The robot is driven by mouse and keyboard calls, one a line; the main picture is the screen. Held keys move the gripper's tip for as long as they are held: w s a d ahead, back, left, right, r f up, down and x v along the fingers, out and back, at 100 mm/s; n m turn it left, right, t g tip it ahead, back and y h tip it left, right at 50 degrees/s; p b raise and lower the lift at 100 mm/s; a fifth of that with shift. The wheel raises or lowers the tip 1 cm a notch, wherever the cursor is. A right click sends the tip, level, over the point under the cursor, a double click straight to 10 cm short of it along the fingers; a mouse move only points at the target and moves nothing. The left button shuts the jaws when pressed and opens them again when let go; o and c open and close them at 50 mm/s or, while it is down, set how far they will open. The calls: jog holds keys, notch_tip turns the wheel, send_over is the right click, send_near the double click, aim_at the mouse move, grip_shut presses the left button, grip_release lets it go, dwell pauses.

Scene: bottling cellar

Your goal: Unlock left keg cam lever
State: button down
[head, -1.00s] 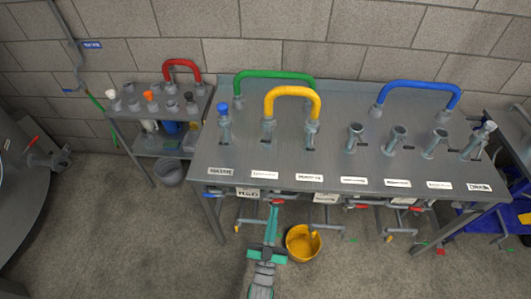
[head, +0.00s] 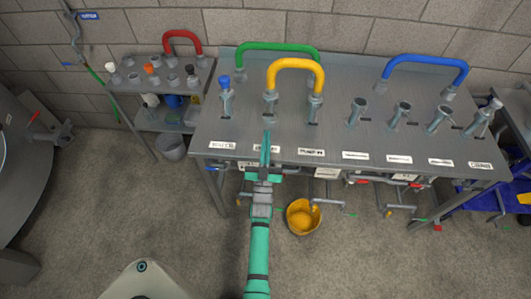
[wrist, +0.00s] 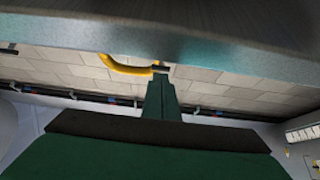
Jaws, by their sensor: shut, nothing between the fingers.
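My gripper (head: 266,135) is shut, its thin green fingers together and empty. In the head view it overlaps the front of the grey bench (head: 330,140), near the second label from the left, but its height over the top is hard to judge. In the wrist view my gripper (wrist: 160,72) points toward the yellow hose (wrist: 125,67), with nothing between the fingers. The yellow hose (head: 295,63) arches between two upright grey couplings on the bench. No part can be told for sure as the left keg cam lever; the details are too small.
A green hose (head: 275,47) and a blue hose (head: 425,60) arch over the bench; several open stubs stand to the right. A yellow bucket (head: 303,217) stands on the floor below. A side shelf (head: 160,75) carries the red hose (head: 182,38). The floor in front is clear.

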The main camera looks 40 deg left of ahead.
jog(key=shift+x, duration=2.3)
jog(key=shift+r, duration=1.15)
jog(key=shift+s+f, duration=0.1)
jog(key=s+r+v, duration=0.1)
jog(key=r+v, duration=0.1)
jog(key=v, duration=1.1)
jog(key=shift+s+d+f, duration=0.2)
jog(key=shift+d, duration=0.35)
